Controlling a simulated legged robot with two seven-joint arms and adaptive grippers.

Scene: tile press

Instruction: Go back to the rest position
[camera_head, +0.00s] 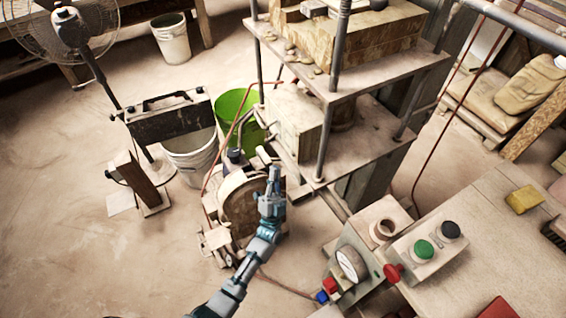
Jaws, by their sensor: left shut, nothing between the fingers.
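My left arm comes in from the bottom edge, left of the middle, and reaches up to the centre of the view. My left gripper (273,178) is at its end, shut and empty. It shows in front of the round wheel-like part (238,203) of the machine at the foot of the tile press (345,88). I cannot tell whether it touches that part. My right gripper is not in view.
A control box with a green button (424,249) and a red knob (393,273) sits on the table (475,270) at lower right, beside a gauge (351,264). A green bucket (229,104), white buckets (172,42) and a fan (62,28) stand left. The lower-left floor is clear.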

